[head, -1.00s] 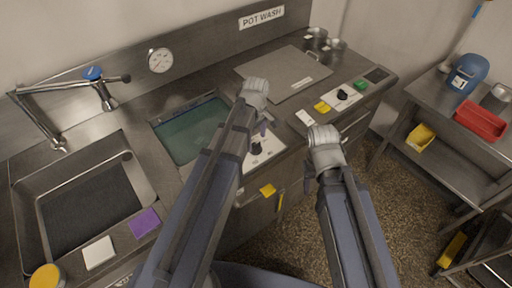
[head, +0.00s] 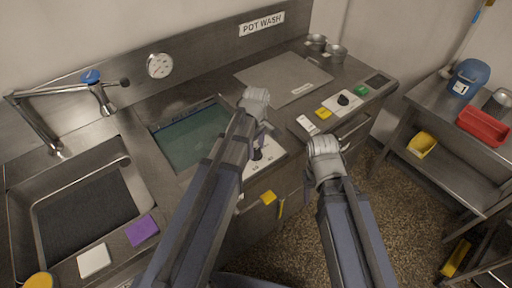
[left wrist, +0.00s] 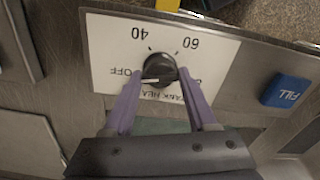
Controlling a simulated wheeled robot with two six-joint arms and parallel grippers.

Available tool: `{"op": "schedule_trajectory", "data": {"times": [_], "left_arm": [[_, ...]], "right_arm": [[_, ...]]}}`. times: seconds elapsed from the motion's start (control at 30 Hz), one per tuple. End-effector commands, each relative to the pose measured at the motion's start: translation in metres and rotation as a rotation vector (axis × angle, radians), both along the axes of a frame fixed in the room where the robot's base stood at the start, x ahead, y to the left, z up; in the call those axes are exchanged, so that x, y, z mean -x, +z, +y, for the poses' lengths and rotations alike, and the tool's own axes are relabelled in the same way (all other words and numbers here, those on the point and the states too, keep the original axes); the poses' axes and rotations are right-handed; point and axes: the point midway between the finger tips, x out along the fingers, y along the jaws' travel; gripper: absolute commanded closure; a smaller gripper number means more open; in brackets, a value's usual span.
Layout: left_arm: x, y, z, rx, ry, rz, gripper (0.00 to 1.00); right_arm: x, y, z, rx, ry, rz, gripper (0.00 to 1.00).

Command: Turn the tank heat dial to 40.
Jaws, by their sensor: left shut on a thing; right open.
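The tank heat dial (left wrist: 160,68) is a black round knob on a white plate (left wrist: 105,62) marked OFF, 40, 60 and a partly hidden number. Its white pointer line is toward OFF. In the left wrist view my left gripper (left wrist: 160,84) has its purple fingers on either side of the knob, shut on it. In the head view the dial (head: 258,155) is on the counter's front strip beside the water tank, partly covered by my left arm. My right gripper (head: 325,148) hangs over the counter's front edge, open and empty; its fingers are hard to see.
A blue FILL button (left wrist: 287,91) is close to the dial plate. A second black dial (head: 344,100), a yellow button (head: 323,113) and a green button (head: 361,91) are further right. The tank (head: 190,135) holds water. A cart (head: 440,165) stands right.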

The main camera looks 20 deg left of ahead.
Motion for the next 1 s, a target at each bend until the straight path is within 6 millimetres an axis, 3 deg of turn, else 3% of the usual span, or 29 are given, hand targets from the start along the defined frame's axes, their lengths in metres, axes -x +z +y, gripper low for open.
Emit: {"op": "schedule_trajectory", "data": {"times": [0.03, 0.27, 0.63, 1.0], "left_arm": [[0.0001, 0.0000, 0.0000, 0.000, 0.000, 0.000, 0.73], [0.0002, 0.0000, 0.0000, 0.000, 0.000, 0.000, 0.98], [0.0003, -0.0001, 0.0001, 0.000, -0.084, 0.000, 0.98], [0.0006, -0.0001, 0.0004, 0.000, -0.400, 0.000, 0.98]], "right_arm": [[0.0000, 0.0000, 0.0000, 0.000, 0.000, 0.000, 0.50], [0.0000, 0.0000, 0.0000, 0.000, 0.000, 0.000, 0.50], [0.0000, -0.0001, 0.0000, 0.000, 0.000, 0.000, 0.50], [0.0000, -0.0001, 0.0000, 0.000, 0.000, 0.000, 0.50]]}}
